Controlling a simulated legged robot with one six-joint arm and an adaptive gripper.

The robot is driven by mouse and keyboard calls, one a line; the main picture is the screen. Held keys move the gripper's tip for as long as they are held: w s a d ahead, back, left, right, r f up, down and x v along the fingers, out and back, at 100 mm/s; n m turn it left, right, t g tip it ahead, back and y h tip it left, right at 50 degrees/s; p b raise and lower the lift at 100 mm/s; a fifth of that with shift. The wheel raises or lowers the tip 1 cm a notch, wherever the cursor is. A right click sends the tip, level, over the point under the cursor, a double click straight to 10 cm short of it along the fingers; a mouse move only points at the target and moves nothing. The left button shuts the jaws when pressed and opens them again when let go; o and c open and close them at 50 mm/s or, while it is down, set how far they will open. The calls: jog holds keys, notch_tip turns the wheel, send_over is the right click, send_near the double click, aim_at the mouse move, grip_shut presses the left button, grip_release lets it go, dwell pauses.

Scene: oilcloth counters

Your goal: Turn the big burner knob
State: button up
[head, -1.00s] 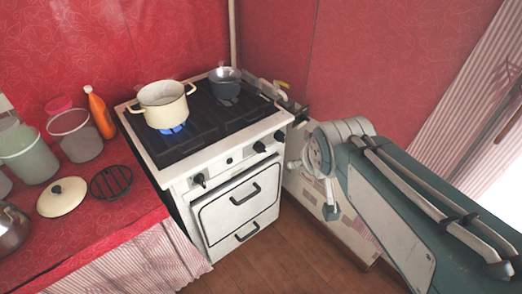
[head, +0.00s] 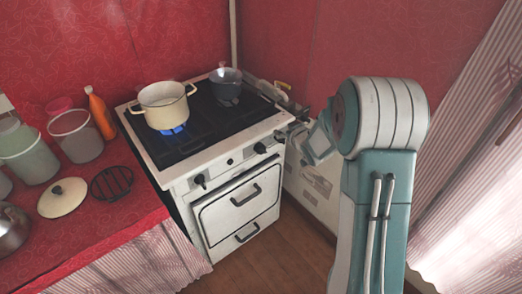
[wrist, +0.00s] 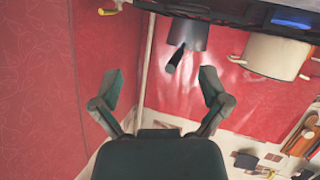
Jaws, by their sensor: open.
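The white stove (head: 150,155) stands in the corner with black knobs along its front panel. One knob (head: 199,181) is at the left, and another knob (head: 261,148) is at the right, with a further knob (head: 280,137) close to the right corner. I cannot tell by size which is the big one. My gripper (wrist: 161,72) is open and empty in the wrist view, its two dark fingers spread apart. In the head view my arm hides most of it near the stove's right front corner. I can make out no knob between the fingers in the wrist view.
A cream pot (head: 163,106) sits over a lit blue flame (head: 173,129), with a dark saucepan (head: 226,86) behind it. Left, the red counter (head: 95,218) holds containers, an orange bottle (head: 100,114) and a lid (head: 62,197). Wooden floor (head: 285,240) is clear in front.

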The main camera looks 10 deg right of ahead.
notch_tip(320, 180, down, 9)
jog(key=w+t+y, duration=0.1)
jog(key=w+y, duration=0.1)
jog(key=y, duration=0.1)
jog(key=n+t+y, duration=0.1)
jog(key=y, duration=0.2)
send_near(261, 150)
notch_tip(261, 150, down, 2)
jog(key=w, duration=0.1)
jog(key=x, duration=1)
jog(key=shift+w+d, duration=0.2)
jog(key=shift+w, duration=0.25)
jog(key=c, duration=1.2)
